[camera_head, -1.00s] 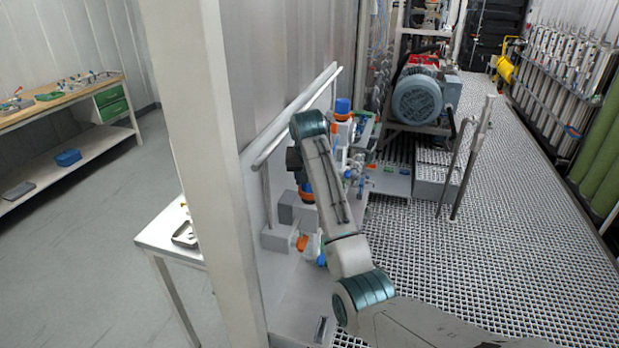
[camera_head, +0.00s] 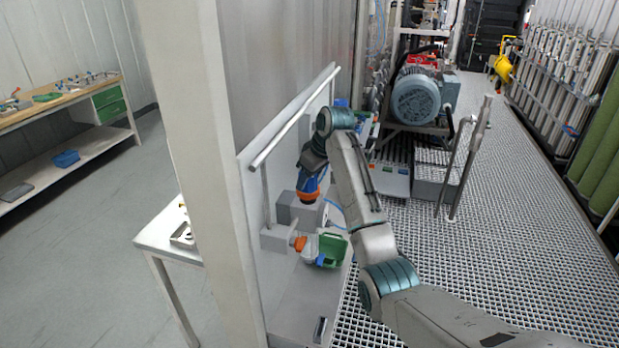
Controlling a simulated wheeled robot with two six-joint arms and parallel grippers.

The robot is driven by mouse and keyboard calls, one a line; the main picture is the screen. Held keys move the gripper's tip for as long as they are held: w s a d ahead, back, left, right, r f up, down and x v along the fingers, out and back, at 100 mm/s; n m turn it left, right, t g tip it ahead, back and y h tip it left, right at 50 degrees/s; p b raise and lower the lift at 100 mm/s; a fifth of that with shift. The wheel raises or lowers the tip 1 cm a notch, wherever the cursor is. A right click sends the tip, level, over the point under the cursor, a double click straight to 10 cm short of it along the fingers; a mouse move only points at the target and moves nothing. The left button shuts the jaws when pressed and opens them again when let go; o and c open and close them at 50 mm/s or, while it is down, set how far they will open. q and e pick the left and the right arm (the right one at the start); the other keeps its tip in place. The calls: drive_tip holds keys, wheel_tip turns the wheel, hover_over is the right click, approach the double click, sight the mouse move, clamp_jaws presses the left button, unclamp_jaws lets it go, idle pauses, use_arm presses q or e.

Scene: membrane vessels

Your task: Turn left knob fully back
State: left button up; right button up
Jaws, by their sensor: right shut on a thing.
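The left knob (camera_head: 309,188), blue with an orange part, sits upright above a grey block on the wall-side unit, in the middle of the head view. My right gripper (camera_head: 311,166), dark and small, is at the knob's top and shut on it. My arm comes in from the lower right and bends down to it. The fingertips are too small to make out, and I cannot tell the knob's turn angle. A second blue-topped unit (camera_head: 341,103) stands behind, mostly hidden by my arm. My left gripper is not in view.
A grey rail (camera_head: 290,122) runs along the panel close to the knob. Below are an orange fitting (camera_head: 299,243) and a green box (camera_head: 331,249). A blue-grey motor (camera_head: 416,98) stands behind. The grating floor on the right has free room.

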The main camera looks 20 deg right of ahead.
drive_tip(key=n+g+y, duration=0.1)
drive_tip(key=n, duration=0.3)
drive_tip(key=shift+w, duration=0.1)
drive_tip(key=shift+n+g+y, duration=0.4)
drive_tip(key=shift+n+g, duration=0.3)
drive_tip(key=shift+n, duration=1.1)
drive_tip(key=o, duration=1)
drive_tip(key=shift+w+f, duration=0.1)
